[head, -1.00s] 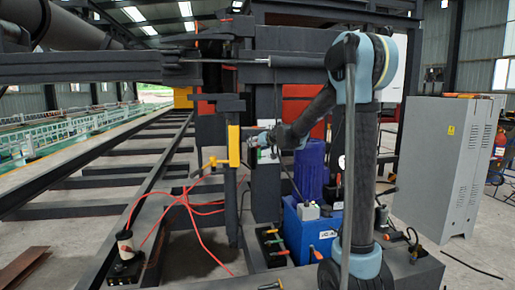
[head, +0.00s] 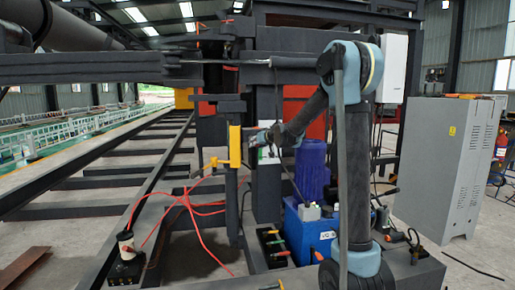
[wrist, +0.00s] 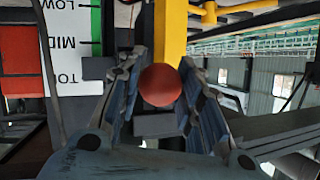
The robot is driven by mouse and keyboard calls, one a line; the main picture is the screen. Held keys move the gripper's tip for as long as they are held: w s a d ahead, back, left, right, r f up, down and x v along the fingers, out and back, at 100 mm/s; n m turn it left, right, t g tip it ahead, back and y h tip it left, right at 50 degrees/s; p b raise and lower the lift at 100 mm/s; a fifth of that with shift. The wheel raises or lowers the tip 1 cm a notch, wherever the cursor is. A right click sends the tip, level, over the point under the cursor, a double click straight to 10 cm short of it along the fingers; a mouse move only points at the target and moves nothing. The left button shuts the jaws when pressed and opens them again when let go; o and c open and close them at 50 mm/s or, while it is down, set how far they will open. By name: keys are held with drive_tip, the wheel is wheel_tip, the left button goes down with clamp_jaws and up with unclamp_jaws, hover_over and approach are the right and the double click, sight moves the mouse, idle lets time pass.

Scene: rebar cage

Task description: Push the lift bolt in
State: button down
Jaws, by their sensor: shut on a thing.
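The lift bolt's red round knob (wrist: 161,85) shows in the wrist view between the two ridged fingers of my gripper (head: 250,138), which is shut on it. The yellow upright post (head: 235,146) stands directly behind the knob; it also fills the top middle of the wrist view (wrist: 171,30). The bolt's shaft is hidden behind the knob. In the head view my gripper reaches the post from the right, and the knob itself is too small and covered to make out.
A yellow side handle (head: 213,162) sticks out left of the post. A label reading LOW and MID (wrist: 75,45) is left of my fingers in the wrist view. A blue power unit (head: 312,235) and a grey cabinet (head: 455,165) stand to the right. Red hoses (head: 190,205) hang below left.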

drive_tip(key=shift+w+r, duration=0.1)
drive_tip(key=shift+w, duration=0.1)
drive_tip(key=c, duration=1.1)
unclamp_jaws()
drive_tip(key=shift+s, duration=0.1)
drive_tip(key=v, duration=1.1)
drive_tip(key=shift+s+d, duration=0.25)
drive_tip(key=s+d+f+m+g+h, duration=0.1)
drive_tip(key=s+d+f, duration=0.6)
drive_tip(key=s, duration=0.9)
drive_tip(key=s+d+f+m+g+h, duration=0.1)
drive_tip(key=s+d+f+g+h, duration=0.2)
drive_tip(key=s, duration=1.3)
drive_tip(key=s+d+f+m+g+h, duration=0.1)
drive_tip(key=s+d+f+g+h, duration=0.2)
drive_tip(key=s+d+f, duration=1)
drive_tip(key=s+f+g, duration=0.2)
drive_tip(key=s+f, duration=0.1)
drive_tip(key=f, duration=0.1)
drive_tip(key=shift+s+m, duration=0.2)
drive_tip(key=shift+m, duration=0.2)
